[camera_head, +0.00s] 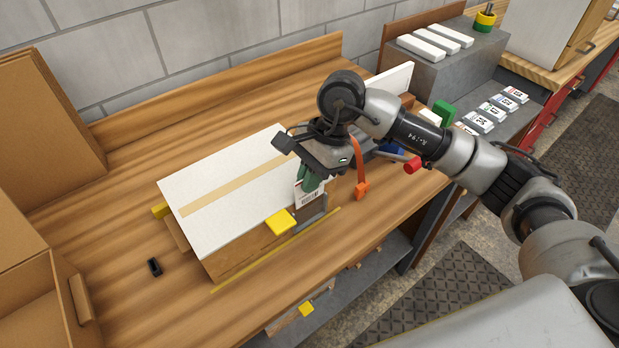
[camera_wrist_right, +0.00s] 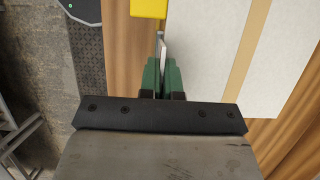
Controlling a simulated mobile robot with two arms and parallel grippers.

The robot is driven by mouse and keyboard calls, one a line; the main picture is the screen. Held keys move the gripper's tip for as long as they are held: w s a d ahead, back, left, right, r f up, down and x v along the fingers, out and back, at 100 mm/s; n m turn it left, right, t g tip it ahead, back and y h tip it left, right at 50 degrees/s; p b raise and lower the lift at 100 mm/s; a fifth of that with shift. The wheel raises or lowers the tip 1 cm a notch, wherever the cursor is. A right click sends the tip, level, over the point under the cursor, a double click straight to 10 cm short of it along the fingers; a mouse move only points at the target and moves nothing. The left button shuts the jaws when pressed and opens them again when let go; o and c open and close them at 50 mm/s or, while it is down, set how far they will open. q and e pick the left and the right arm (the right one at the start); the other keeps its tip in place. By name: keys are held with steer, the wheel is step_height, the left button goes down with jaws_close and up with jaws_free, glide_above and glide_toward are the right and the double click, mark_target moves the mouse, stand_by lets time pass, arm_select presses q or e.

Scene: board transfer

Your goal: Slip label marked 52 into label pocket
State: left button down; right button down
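My right gripper (camera_head: 308,178) has green fingers pointing down at the right end of the white board. It is shut on a white label (camera_head: 311,196) with a barcode-like print; its number is not legible to me. In the right wrist view the label (camera_wrist_right: 163,50) stands edge-on between the green fingers (camera_wrist_right: 161,75). A grey piece (camera_head: 313,216), which looks like the label pocket, sits just below the label at the front side of the board stack. I cannot tell whether the label is inside it or in front of it. My left gripper is not in view.
A white board (camera_head: 225,185) with a tan strip lies on the wooden bench (camera_head: 130,215). A yellow square (camera_head: 280,222) is beside the grey piece. An orange strap (camera_head: 361,188) hangs right of the gripper. Cardboard boxes (camera_head: 50,110) stand left; printed white packs (camera_head: 490,112) lie right.

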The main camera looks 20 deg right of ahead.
steer(key=shift+f+b, duration=0.9)
steer(key=shift+b, duration=0.1)
stand_by(0.8)
steer(key=c, duration=1.3)
jaws_free()
steer(key=shift+o, duration=0.2)
steer(key=shift+r, duration=0.15)
steer(key=b+v, duration=0.2)
steer(key=v, duration=0.8)
steer(key=shift+r, duration=0.3)
